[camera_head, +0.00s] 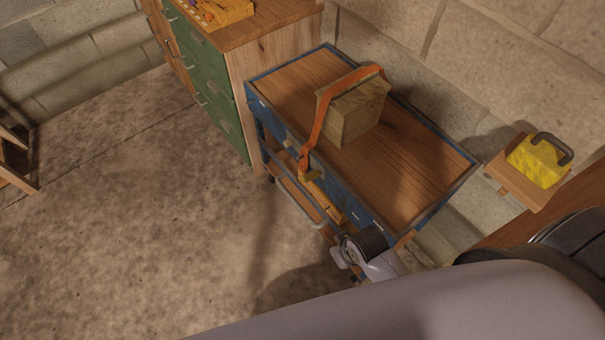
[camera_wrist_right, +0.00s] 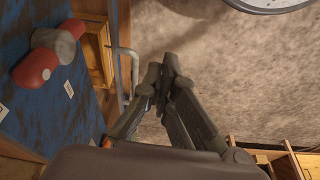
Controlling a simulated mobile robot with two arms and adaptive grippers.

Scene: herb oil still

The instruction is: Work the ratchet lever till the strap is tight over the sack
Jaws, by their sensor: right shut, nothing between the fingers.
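The sack (camera_head: 352,109) looks like a brown, box-shaped bundle on the wooden top of a blue bench. An orange strap (camera_head: 319,118) runs over it and down past the bench's front edge. A small yellow-orange piece (camera_head: 310,175) at the strap's lower end may be the ratchet; its lever is too small to make out. My right gripper (camera_wrist_right: 168,78) is shut and empty beside the blue bench front in the right wrist view. In the head view my right arm's wrist is near the bench's near corner, and the fingers cannot be made out. My left gripper is not in view.
The blue bench (camera_head: 430,165) has an open drawer (camera_head: 330,203) with a metal handle. A red and grey fitting (camera_wrist_right: 50,55) is on its blue face. A green-drawered cabinet (camera_head: 205,80) stands behind left.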

